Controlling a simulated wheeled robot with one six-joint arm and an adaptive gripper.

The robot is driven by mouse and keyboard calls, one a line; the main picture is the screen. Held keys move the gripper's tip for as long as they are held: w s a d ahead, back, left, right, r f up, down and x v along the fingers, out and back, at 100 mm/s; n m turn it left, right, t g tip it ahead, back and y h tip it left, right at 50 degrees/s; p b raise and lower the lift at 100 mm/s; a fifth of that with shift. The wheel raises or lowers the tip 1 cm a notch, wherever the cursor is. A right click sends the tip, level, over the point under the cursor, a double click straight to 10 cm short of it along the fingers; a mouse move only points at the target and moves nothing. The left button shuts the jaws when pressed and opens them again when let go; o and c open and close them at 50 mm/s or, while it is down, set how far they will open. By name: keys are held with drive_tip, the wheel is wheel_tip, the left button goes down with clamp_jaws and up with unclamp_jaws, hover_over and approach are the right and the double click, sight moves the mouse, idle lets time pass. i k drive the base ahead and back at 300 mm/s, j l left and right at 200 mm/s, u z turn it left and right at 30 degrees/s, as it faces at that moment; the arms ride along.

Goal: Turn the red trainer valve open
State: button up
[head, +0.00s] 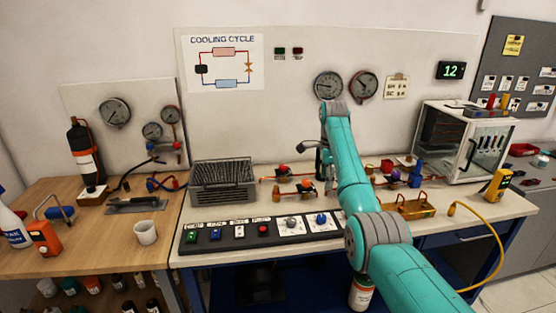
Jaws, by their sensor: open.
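A red-capped valve (283,170) sits on copper piping on the bench, left of my arm. A second red-topped fitting (306,186) is just in front of it, and another red top (387,166) shows right of my arm. I cannot tell for sure which is the trainer valve, nor how far any is turned. My gripper (312,147) is dark, small and partly hidden by my teal arm. It is open, above and slightly right of the left red-capped valve, seemingly apart from it.
A finned metal unit (223,180) stands left of the valves. The switch panel (262,232) lies along the front. A brass tray (408,208), a blue fitting (416,173) and a clear-fronted cabinet (458,145) are on the right. A yellow hose (497,240) hangs over the edge.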

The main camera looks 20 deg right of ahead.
sight(283, 168)
drive_tip(key=i, duration=1.05)
